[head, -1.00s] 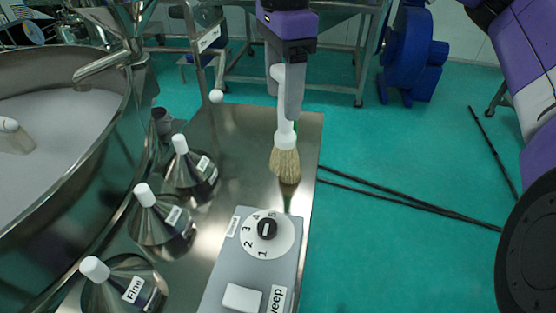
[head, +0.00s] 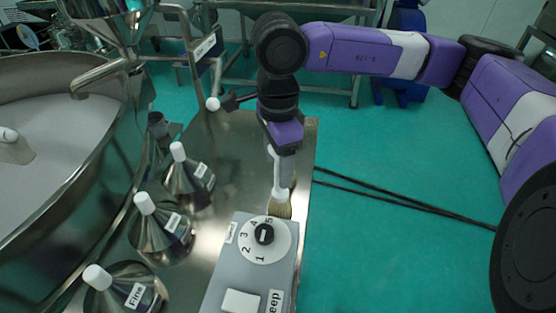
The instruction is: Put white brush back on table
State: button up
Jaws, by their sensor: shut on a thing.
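The white brush (head: 279,194) has a white handle and tan bristles pointing down. My gripper (head: 278,160) is shut on its handle and holds it roughly upright over the right side of the steel table (head: 225,150). The bristles (head: 283,210) are at or close to the table top, just behind the grey control box, which hides their lower end. I cannot tell whether they touch the table.
The grey control box (head: 222,292) with a numbered dial (head: 264,235) stands at the table's front. Several white-capped steel funnels, one labelled Fine (head: 137,295), stand left of it. The large round sieve (head: 108,195) is further left. Black cables (head: 400,200) lie on the green floor.

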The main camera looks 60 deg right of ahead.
jog(key=shift+f, duration=0.2)
jog(key=o, duration=1.4)
jog(key=shift+r, duration=0.2)
notch_tip(320, 180, up, 12)
jog(key=shift+b, duration=0.85)
